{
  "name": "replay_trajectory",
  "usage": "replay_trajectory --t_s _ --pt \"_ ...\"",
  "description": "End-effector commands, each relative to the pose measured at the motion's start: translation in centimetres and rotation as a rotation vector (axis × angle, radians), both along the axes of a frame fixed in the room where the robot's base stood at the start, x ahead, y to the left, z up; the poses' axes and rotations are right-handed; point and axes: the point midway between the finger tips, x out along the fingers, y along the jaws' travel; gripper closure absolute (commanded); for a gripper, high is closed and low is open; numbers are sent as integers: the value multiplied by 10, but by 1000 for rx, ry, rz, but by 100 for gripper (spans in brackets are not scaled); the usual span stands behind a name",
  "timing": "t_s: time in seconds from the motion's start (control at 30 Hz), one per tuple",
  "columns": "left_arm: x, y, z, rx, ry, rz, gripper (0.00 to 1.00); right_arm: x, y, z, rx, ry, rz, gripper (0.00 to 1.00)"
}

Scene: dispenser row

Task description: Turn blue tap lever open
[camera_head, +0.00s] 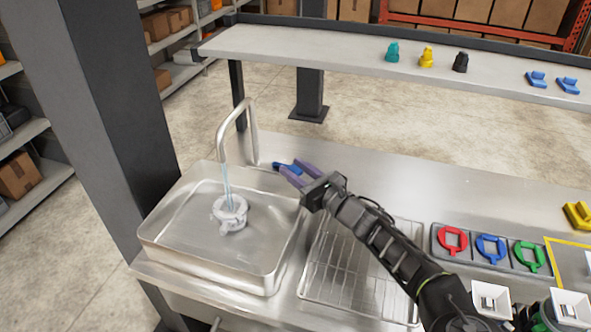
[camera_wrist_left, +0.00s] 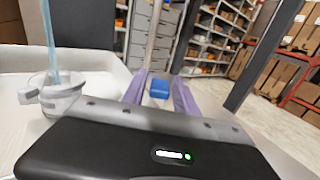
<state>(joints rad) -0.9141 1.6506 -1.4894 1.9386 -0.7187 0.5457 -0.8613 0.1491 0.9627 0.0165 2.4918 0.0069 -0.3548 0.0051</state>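The blue tap lever (camera_head: 284,167) sits beside the base of the curved metal tap (camera_head: 236,120), past the sink's right edge. In the left wrist view the lever (camera_wrist_left: 160,88) shows between my left gripper's two purple fingers, with a gap on either side. My left gripper (camera_head: 294,172) is open around or just short of the lever; contact cannot be told. A thin blue stream (camera_head: 226,185) runs from the spout into a clear handled cup (camera_head: 230,213) in the sink. The cup also shows in the left wrist view (camera_wrist_left: 60,98). My right gripper is not in view.
The metal sink (camera_head: 165,226) lies left of my arm, and a wire rack (camera_head: 345,272) lies under it. A grey tray (camera_head: 440,228) holds red, blue and green rings at right. A raised shelf (camera_head: 300,48) with small coloured parts runs behind. The counter behind my gripper is clear.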

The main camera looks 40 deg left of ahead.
Motion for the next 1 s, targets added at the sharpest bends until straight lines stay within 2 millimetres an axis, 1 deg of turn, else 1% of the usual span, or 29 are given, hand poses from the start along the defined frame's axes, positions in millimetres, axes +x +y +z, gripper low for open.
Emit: replay_trajectory --t_s 0.03,0.1,0.37,0.47,0.57,0.8,0.9,1.0 --pt "0 0 0 0 0 0 60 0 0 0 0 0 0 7" --pt "0 0 0 0 0 0 55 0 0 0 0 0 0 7" --pt "0 -1 0 -1 0 0 55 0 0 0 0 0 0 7" --pt "0 -5 -1 -2 -1 -1 55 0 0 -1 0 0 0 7" --pt "-1 -15 -2 -2 -2 -3 55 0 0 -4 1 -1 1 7" --pt "-7 -54 -2 -3 -2 -3 55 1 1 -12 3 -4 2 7" --pt "-9 -68 -2 -2 -2 -2 55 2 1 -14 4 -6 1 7" --pt "-11 -75 -1 -1 -1 -1 55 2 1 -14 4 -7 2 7"
